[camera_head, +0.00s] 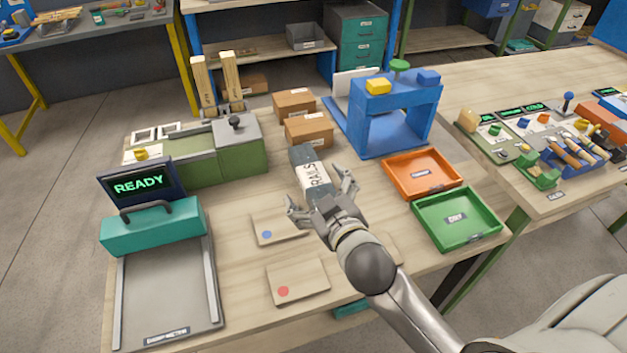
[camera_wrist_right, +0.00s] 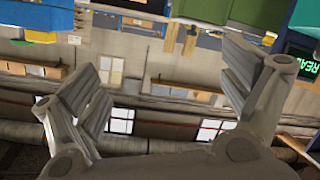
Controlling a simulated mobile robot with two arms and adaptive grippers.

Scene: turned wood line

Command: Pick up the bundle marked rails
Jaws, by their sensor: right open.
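The bundle marked rails (camera_head: 311,172) is a dark grey-blue block with a white band lettered "RAILS". It lies on the wooden bench in the head view, in front of the cardboard boxes. My right gripper (camera_head: 322,192) is open at the near end of the bundle, with one finger on each side of it in the picture. I cannot tell whether the fingers touch it. In the right wrist view the open fingers (camera_wrist_right: 165,95) show with nothing seen between them, and the bundle is not recognisable there. My left gripper is not in view.
Two cardboard boxes (camera_head: 308,131) and a blue press-like stand (camera_head: 397,115) are behind the bundle. An orange tray (camera_head: 421,191) and a green tray (camera_head: 490,232) are at right. A machine with a READY screen (camera_head: 140,184) is at left. Flat boards (camera_head: 298,292) lie nearer me.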

